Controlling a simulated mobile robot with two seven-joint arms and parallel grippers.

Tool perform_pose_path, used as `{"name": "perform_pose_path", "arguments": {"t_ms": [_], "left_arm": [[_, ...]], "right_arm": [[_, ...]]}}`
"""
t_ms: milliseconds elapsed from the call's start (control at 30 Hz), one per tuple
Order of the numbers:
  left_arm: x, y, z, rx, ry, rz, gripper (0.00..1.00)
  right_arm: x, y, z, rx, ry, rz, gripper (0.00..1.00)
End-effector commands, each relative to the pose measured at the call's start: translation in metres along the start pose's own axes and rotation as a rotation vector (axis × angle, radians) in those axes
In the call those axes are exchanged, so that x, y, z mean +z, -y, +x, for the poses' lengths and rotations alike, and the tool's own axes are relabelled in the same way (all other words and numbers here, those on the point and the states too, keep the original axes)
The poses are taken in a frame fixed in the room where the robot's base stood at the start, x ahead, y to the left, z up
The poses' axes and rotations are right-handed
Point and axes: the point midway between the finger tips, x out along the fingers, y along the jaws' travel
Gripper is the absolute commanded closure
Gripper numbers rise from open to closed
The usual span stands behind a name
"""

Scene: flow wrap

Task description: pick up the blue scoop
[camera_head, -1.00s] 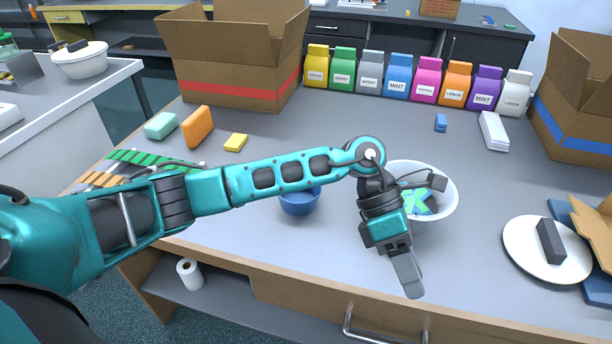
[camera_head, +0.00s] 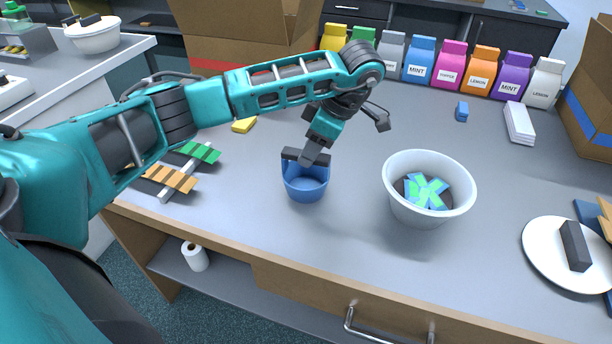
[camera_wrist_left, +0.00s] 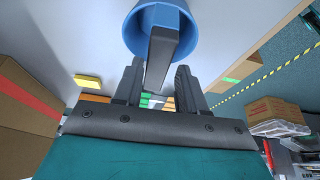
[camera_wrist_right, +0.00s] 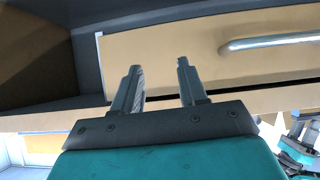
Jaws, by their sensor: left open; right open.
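The blue scoop (camera_head: 305,184) stands on the grey table, left of the white bowl. In the left wrist view its round cup (camera_wrist_left: 190,40) is at the top, and its dark handle (camera_wrist_left: 160,62) points down between the fingers.
A white bowl (camera_head: 400,205) with blue-green wrapped pieces stands right of the scoop. A white plate (camera_head: 545,262) with a dark block is farther right. Coloured bags (camera_head: 420,62) line the back beside a cardboard box (camera_head: 225,45). Striped racks (camera_head: 168,192) lie at left. The table front is clear.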

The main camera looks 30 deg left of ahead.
Motion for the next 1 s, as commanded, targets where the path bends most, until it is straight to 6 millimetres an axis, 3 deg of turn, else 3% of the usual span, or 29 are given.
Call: {"name": "perform_pose_path", "arguments": {"t_ms": [433,733,1000], "left_arm": [[0.0,-0.003,0.05,-0.003,0.0,0.0,0.6],[0.0,-0.003,0.056,0.0,0.002,-0.001,0.6],[0.0,-0.003,0.056,0.0,0.002,-0.001,0.83]], "right_arm": [[0.006,0.001,0.003,-0.001,0.002,0.0,0.58],[0.006,0.001,0.003,-0.001,0.002,0.0,0.58],[0.006,0.001,0.003,-0.001,0.002,0.0,0.58]]}}
